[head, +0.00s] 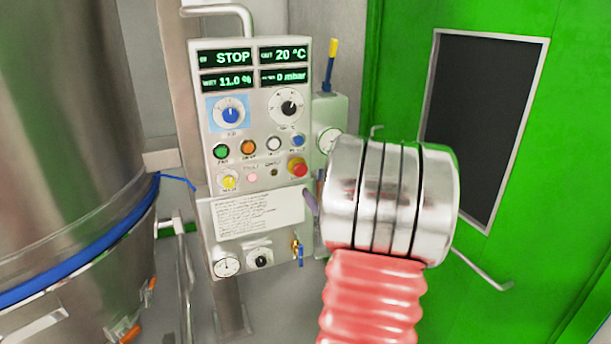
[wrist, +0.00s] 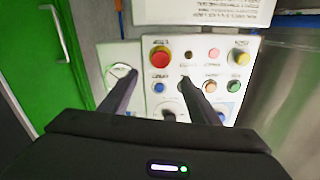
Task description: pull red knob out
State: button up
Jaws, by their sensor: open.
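The red knob (head: 297,168) is a round mushroom-shaped button on a yellow collar, at the lower right of the grey control panel (head: 262,200). In the wrist view, where the panel appears upside down, the red knob (wrist: 159,58) is in plain sight. My gripper (wrist: 159,78) is open and empty, with its two dark fingers reaching toward the panel. The knob appears just beyond the fingertips, between their lines. Whether a finger touches the panel cannot be told.
Near the knob are a yellow knob (head: 229,181), a green button (head: 221,151) and a blue selector (head: 230,114). A large steel vessel (head: 70,130) stands left, and a green door (head: 560,140) right.

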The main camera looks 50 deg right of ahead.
aim_at(301, 171)
jog(key=x, duration=1.3)
jog(key=shift+c, duration=0.4)
